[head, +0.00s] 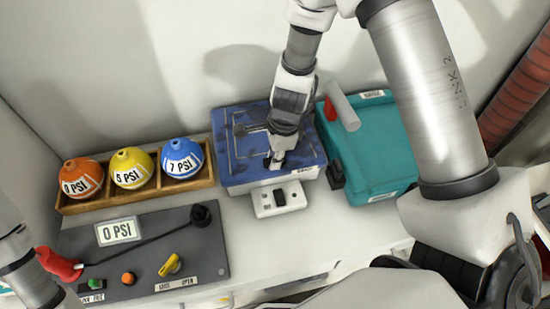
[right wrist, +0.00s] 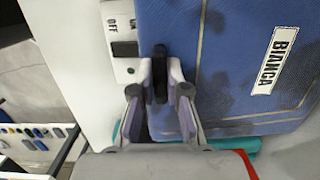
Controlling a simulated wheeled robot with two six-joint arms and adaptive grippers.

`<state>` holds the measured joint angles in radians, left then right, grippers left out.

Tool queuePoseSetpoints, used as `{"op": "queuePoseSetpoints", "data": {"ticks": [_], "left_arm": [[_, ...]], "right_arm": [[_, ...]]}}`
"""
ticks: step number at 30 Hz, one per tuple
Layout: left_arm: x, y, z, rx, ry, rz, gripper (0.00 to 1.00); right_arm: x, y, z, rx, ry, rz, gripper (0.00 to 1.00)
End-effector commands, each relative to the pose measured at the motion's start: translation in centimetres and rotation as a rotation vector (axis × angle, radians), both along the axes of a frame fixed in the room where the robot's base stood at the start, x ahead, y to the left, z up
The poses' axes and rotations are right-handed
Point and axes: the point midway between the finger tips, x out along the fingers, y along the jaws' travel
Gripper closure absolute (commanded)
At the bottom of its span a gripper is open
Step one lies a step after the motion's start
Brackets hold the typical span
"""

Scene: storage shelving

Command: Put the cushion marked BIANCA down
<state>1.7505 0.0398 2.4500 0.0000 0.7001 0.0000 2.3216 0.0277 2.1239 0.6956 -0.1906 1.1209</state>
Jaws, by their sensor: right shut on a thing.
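The cushion marked BIANCA (head: 238,172) is a flat blue block with darker patches and thin pale lines, at the back middle of the head view. Its white BIANCA label shows in the right wrist view, where the blue cushion (right wrist: 225,75) fills the upper right. My right gripper (head: 278,160) reaches down at the cushion's front edge. In the right wrist view the right gripper (right wrist: 160,82) is shut on a dark tab at that edge. I cannot tell whether the cushion rests fully on the surface. My left gripper's fingers are out of view.
A white switch panel (head: 280,199) sits before the cushion. A teal box (head: 375,150) stands close on its right. A wooden tray (head: 110,200) with orange, yellow and blue PSI balls is on its left. A grey control panel (head: 150,245) with a red-ended hose lies in front.

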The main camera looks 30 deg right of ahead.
Motion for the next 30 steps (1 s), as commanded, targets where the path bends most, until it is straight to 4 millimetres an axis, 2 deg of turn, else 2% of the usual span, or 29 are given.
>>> {"op": "queuePoseSetpoints", "data": {"ticks": [2, 3, 4, 5, 13, 16, 20, 25, 30], "left_arm": [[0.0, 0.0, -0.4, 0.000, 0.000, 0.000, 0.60], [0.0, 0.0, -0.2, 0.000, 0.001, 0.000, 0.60], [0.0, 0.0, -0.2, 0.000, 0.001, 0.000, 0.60], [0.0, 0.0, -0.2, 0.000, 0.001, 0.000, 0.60], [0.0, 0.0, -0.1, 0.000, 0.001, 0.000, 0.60], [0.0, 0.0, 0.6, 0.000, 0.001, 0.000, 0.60], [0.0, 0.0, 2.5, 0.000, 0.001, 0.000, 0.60], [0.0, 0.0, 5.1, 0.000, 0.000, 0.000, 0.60], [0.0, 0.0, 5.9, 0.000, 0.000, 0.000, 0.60]], "right_arm": [[0.0, 0.0, -0.4, 0.000, 0.000, 0.000, 1.00], [0.0, 0.0, -0.3, 0.000, 0.000, 0.000, 0.75], [0.0, 0.0, -0.2, 0.000, 0.000, 0.000, 0.65], [0.0, 0.0, -0.2, 0.000, 0.000, 0.000, 0.61], [0.0, 0.0, -0.2, 0.000, 0.000, 0.000, 0.61], [0.0, -0.1, 0.7, 0.000, -0.001, 0.000, 0.61], [-0.1, -0.4, 3.5, 0.000, -0.002, 0.000, 0.61], [-0.3, -1.0, 8.1, 0.001, -0.004, 0.001, 0.61], [-0.5, -1.5, 11.0, 0.001, -0.003, 0.001, 0.61]]}}
